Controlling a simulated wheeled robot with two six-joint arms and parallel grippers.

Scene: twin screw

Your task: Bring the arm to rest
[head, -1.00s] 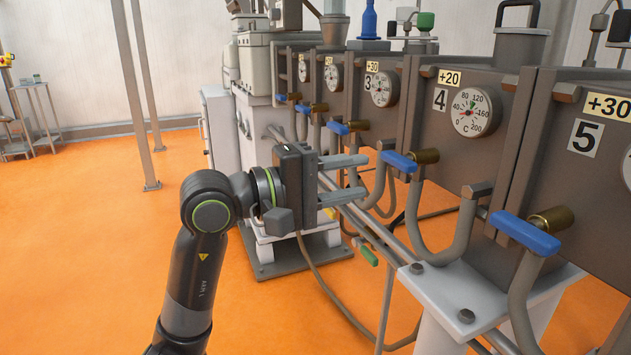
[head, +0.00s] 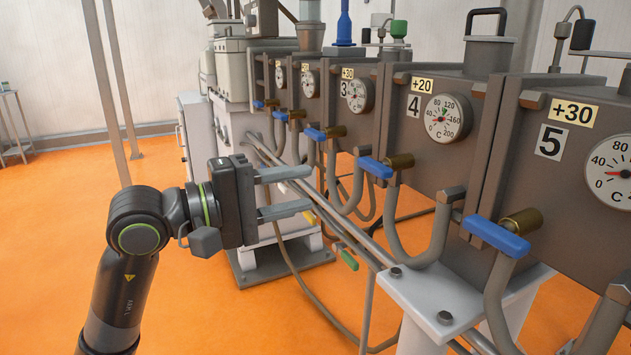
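My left gripper (head: 290,192) is in the head view, left of the middle, with its arm coming up from the lower left. Its two grey fingers point right and stand apart, one above the other, with nothing between them. It is in front of the machine's pipes, and I see no clear contact with them. The blue valve handle (head: 375,167) by barrel section 4 is to the right of the fingertips, apart from them. My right gripper is not in view.
Barrel sections 4 (head: 433,140) and 5 (head: 570,180) with round dials fill the right side. Another blue handle (head: 497,238) sticks out below section 5. A pale support block (head: 430,295) stands low in front. The orange floor (head: 50,235) is open at the left.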

